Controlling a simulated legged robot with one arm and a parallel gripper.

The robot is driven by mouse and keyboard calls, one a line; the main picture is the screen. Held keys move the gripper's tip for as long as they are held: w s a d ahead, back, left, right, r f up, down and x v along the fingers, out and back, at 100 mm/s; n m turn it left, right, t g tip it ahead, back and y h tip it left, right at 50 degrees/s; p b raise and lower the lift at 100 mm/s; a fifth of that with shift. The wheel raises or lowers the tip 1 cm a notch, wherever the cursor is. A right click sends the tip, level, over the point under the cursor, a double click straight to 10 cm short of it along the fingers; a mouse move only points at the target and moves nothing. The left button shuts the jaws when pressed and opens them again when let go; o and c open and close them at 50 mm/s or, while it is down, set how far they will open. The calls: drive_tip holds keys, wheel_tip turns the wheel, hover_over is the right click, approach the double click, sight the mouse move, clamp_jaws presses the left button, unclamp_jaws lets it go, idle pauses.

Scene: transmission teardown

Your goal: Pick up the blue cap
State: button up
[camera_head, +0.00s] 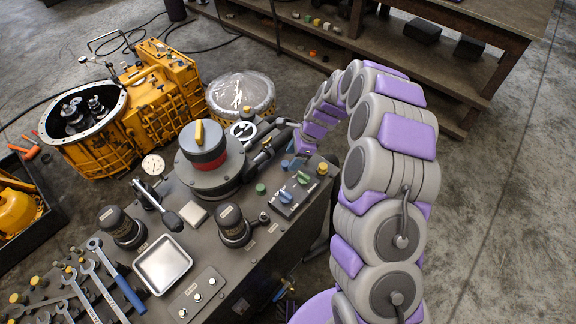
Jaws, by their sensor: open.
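A small blue cap (285,164) shows on the grey workbench, just beyond the knob panel and partly crowded by my gripper. My gripper (297,158) is open at the end of my purple and grey arm, low over the bench. Its fingers are small in this view and lie close to the right side of the blue cap. I cannot tell whether they touch it or whether it is between them.
A green cap (260,188) and a yellow cap (322,168) are nearby. A large red-banded cylinder (205,160) stands left. A metal tray (162,264) and wrenches lie nearer.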

drive_tip(key=x, duration=0.3)
drive_tip(key=shift+w+a+r+b, duration=0.15)
drive_tip(key=shift+a+b, duration=0.15)
drive_tip(key=shift+a, duration=0.6)
drive_tip(key=shift+d, duration=0.75)
drive_tip(key=c, duration=0.6)
drive_tip(key=shift+a, duration=0.1)
drive_tip(key=shift+c, duration=1.4)
drive_tip(key=shift+a, duration=0.35)
drive_tip(key=shift+c, duration=1.1)
drive_tip(key=shift+d+r, duration=0.15)
drive_tip(key=shift+r, duration=0.15)
wheel_tip(320, 180, up, 9)
drive_tip(key=p, duration=0.3)
drive_tip(key=b, duration=0.3)
approach(285, 163)
drive_tip(key=shift+w+d+f, duration=1.55)
drive_tip(key=shift+w+f, duration=0.2)
drive_tip(key=shift+f+p, duration=0.55)
drive_tip(key=shift+f, duration=0.1)
